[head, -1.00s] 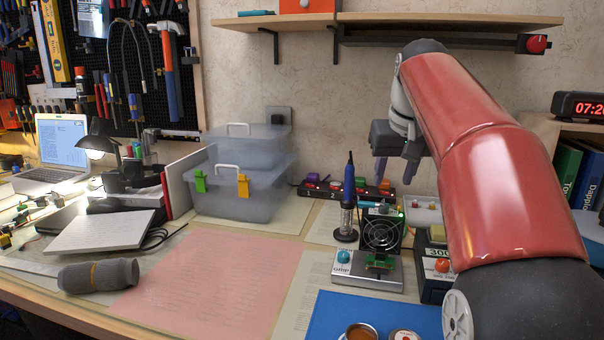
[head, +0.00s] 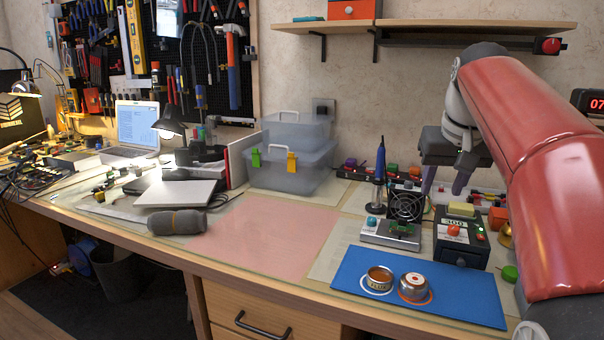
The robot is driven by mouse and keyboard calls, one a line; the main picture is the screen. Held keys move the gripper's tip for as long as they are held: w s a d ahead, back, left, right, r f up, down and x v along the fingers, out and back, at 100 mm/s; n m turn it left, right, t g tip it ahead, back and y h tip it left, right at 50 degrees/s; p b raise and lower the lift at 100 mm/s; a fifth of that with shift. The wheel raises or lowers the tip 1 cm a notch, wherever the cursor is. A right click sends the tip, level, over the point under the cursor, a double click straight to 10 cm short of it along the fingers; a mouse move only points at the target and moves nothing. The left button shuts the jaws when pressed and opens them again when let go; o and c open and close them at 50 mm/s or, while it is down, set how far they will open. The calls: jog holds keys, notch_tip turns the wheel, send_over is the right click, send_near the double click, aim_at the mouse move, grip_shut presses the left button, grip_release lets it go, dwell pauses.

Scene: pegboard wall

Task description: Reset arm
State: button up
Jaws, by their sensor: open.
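My gripper (head: 443,184) hangs from the end of my red arm at the right of the head view. It is open and empty, with its fingers pointing down. My arm reaches in from the lower right and hides part of the bench's right end.
A blue mat (head: 420,287) holds two small tins near the front edge. A blue soldering iron (head: 380,170) stands upright near the gripper. A shelf (head: 470,30) is above. Grey bins (head: 290,168) stand at the back. The pink sheet (head: 273,232) is clear.

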jog(key=s+a+f, duration=0.5)
jog(key=s+f, duration=0.6)
jog(key=s+a+f+n+t, duration=0.1)
jog(key=s+a+f, duration=0.3)
jog(key=s+f, duration=0.7)
jog(key=shift+s+a+f+y, duration=0.3)
jog(key=shift+s+a, duration=0.05)
jog(key=shift+s, duration=0.2)
